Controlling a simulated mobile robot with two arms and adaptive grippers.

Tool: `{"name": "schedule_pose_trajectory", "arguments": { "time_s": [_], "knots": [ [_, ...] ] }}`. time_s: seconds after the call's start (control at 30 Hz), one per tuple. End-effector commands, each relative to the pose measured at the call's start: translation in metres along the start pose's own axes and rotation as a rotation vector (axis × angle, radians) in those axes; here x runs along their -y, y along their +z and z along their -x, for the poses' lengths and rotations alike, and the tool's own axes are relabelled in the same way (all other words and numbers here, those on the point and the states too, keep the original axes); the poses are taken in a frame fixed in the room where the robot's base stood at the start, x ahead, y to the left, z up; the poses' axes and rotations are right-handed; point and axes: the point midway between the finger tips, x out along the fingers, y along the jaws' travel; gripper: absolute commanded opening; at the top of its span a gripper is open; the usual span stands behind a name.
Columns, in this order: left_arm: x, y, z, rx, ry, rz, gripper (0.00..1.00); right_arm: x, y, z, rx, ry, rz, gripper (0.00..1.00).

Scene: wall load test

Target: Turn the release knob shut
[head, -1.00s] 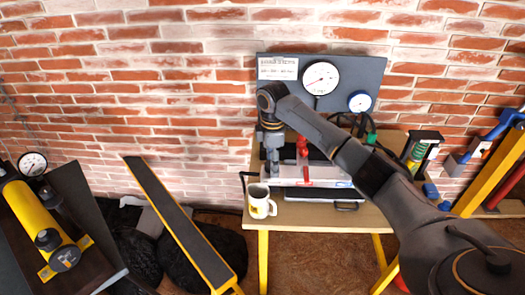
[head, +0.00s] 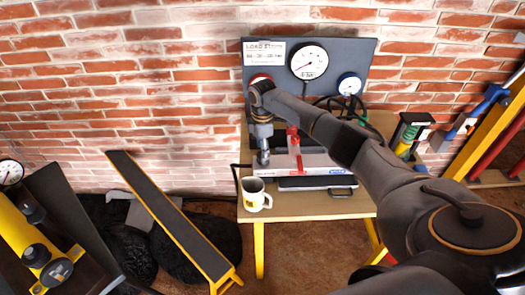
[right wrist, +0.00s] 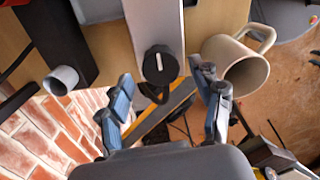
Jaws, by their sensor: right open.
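The release knob (right wrist: 160,66) is a round black knob with a white line on it, at the end of a pale metal body, in the right wrist view. The line runs roughly along the body. My right gripper (right wrist: 165,82) is open, with one finger on each side of the knob and gaps visible between. In the head view my right gripper (head: 263,156) points down at the left end of the grey pump body (head: 310,160), which has a red upright part (head: 294,148). The knob is hidden there. My left gripper is not in view.
A white mug (head: 254,195) stands on the wooden bench (head: 315,207) close to my right gripper; the mug also shows beside the right finger in the wrist view (right wrist: 243,66). A panel with gauges (head: 309,61) stands behind. A yellow-edged ramp (head: 170,215) is to the left.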

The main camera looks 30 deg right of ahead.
Motion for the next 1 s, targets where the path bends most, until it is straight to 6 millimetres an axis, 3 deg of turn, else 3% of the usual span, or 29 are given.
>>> {"name": "schedule_pose_trajectory", "arguments": {
  "time_s": [0.13, 0.47, 0.73, 1.0],
  "knots": [
    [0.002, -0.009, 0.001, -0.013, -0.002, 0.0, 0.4, 0.0, -0.001, -0.013, 0.0, 0.0, 0.0, 0.65],
    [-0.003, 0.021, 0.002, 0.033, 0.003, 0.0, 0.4, 0.0, 0.0, -0.017, 0.0, 0.001, 0.001, 0.65],
    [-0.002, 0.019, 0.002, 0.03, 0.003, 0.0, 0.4, 0.0, 0.0, -0.017, 0.0, 0.001, 0.0, 0.12],
    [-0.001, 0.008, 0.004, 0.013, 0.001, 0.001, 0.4, 0.0, 0.0, -0.016, -0.001, 0.0, -0.021, 0.11]
  ]
}}
